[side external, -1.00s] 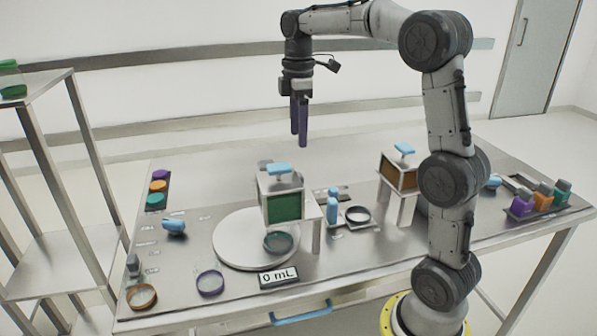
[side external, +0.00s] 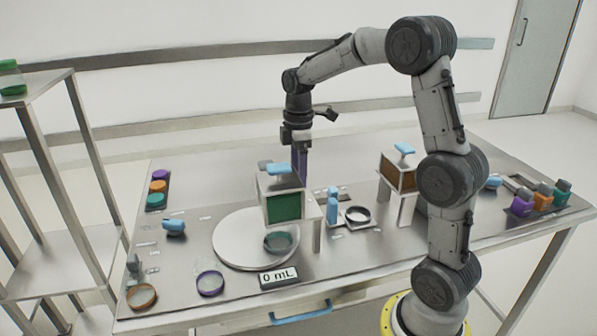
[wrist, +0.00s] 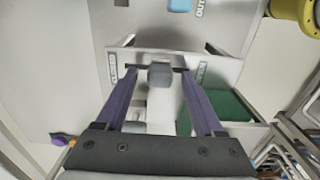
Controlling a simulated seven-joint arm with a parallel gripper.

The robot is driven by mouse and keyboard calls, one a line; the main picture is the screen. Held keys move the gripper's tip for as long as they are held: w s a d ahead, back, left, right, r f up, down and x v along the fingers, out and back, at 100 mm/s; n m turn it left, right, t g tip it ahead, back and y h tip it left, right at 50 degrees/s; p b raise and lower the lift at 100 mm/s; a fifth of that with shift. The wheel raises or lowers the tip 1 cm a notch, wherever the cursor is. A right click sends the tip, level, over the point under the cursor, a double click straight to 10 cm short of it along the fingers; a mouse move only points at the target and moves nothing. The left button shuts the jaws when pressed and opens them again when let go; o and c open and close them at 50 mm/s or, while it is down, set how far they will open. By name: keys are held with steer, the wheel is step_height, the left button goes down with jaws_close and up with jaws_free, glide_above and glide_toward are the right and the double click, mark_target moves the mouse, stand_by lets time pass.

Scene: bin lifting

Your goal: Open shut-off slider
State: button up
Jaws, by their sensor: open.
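The shut-off slider's grey knob (wrist: 160,75) shows in the wrist view on a pale plate with a label on each side; the left one seems to read CLOSED.
A round white plate (side external: 228,238) with a dish stands below the box, beside a "0 mL" display (side external: 279,277). A second box (side external: 398,175) on a stand is to the right. A blue upright handle (side external: 332,205) stands between them.

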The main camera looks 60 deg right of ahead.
jaws_close()
steer(key=shift+r, duration=0.1)
stand_by(1.2)
